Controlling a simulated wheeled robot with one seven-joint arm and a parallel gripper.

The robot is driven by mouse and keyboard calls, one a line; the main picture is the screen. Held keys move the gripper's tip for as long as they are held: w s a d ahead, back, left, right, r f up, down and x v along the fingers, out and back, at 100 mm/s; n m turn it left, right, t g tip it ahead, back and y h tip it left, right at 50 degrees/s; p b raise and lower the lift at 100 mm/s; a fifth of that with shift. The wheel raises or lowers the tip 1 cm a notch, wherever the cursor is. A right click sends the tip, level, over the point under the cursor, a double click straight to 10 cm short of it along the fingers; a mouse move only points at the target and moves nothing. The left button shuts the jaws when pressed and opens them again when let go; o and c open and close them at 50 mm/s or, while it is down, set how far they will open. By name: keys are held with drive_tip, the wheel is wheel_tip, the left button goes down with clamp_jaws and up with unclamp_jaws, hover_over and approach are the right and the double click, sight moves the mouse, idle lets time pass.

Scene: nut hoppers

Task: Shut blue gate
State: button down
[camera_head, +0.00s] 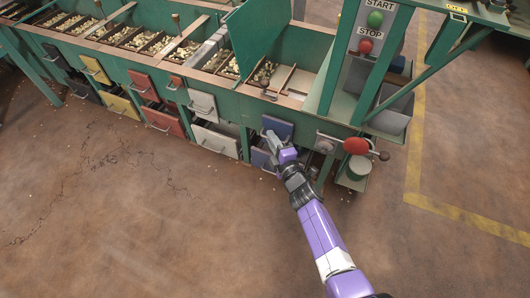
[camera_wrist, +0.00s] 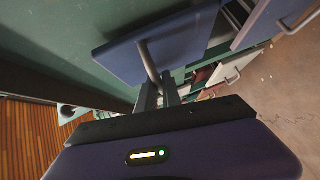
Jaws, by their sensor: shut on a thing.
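The blue gate (camera_head: 277,126) is a small blue panel high on the front of the green hopper bench, at its right part. In the wrist view the blue panel (camera_wrist: 125,62) fills the upper left, with its grey bar handle (camera_wrist: 148,58). My gripper (camera_head: 271,137) is at the front of this gate. In the wrist view my gripper's two dark fingers (camera_wrist: 160,95) are closed on the lower end of the handle. The fingers hide part of the handle. How far the gate stands open is hard to tell.
A lower blue drawer (camera_head: 260,158) sits beneath the gate, partly behind my arm. White (camera_head: 202,104), red (camera_head: 144,86) and yellow (camera_head: 96,70) fronts line the left. Open floor lies in front.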

drive_tip(key=shift+w+d, duration=0.25)
drive_tip(key=shift+w, duration=0.4)
drive_tip(key=c, duration=1.5)
unclamp_jaws()
drive_tip(key=shift+r, duration=0.1)
drive_tip(key=shift+w, duration=0.1)
drive_tip(key=shift+r, duration=0.1)
drive_tip(key=p+v, duration=0.1)
drive_tip(key=v, duration=0.1)
drive_tip(key=p+v, duration=0.2)
drive_tip(key=v, duration=0.1)
drive_tip(key=p+v, duration=0.1)
drive_tip(key=v, duration=0.2)
drive_tip(key=shift+a+f+p, duration=0.1)
drive_tip(key=shift+f+p, duration=0.2)
drive_tip(key=shift+f, duration=0.05)
